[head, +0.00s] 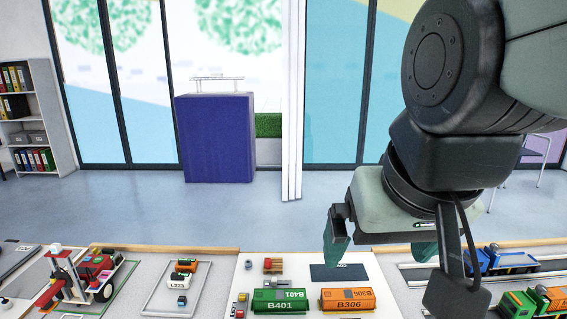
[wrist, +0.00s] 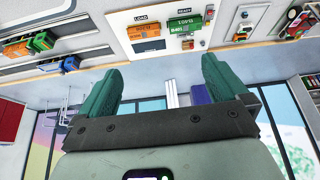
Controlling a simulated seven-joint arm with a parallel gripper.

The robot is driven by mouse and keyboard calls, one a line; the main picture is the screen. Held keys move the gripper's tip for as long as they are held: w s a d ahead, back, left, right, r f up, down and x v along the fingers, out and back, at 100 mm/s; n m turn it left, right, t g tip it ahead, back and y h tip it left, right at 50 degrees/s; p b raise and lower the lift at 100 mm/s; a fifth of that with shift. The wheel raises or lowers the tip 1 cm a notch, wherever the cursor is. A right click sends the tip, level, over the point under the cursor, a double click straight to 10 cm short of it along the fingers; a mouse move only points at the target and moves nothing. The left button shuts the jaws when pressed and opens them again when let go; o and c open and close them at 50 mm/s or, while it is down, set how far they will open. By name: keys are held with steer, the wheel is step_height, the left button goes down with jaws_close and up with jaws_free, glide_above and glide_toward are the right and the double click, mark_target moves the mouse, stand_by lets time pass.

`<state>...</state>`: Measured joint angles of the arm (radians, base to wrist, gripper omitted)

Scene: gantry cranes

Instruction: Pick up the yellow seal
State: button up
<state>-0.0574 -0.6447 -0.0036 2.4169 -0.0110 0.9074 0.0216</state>
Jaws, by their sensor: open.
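Several tiny red, yellow and grey pieces (head: 240,304) lie at the left front of the white board (head: 220,291), left of the green container B401 (head: 278,302). A small yellowish one among them may be the yellow seal, but it is too small to tell. In the wrist view small pieces (wrist: 209,13) show beside the green container (wrist: 185,26); no seal is clear there. My gripper (head: 378,245) is open and empty, above and behind the board's right part. Its two teal fingers also show in the wrist view (wrist: 160,72), apart with nothing between them.
The orange container B306 (head: 347,301) stands right of the green one, with a dark pad (head: 339,272) behind. A small brown pallet piece (head: 273,265) lies at the back. A red crane vehicle (head: 82,275) and tray (head: 206,274) are left; trucks (head: 507,261) are right.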

steer(key=shift+s+d+f, duration=0.1)
steer(key=shift+s+f, duration=0.05)
steer(key=shift+s, duration=0.3)
steer(key=shift+s+d+f, duration=0.1)
steer(key=shift+s+f, duration=0.05)
steer(key=shift+s, duration=0.25)
steer(key=shift+s+f, duration=0.15)
steer(key=shift+s, duration=0.15)
steer(key=shift+c, duration=1)
steer(key=shift+s+d+f, duration=0.1)
steer(key=shift+c, duration=1.4)
steer(key=c, duration=0.5)
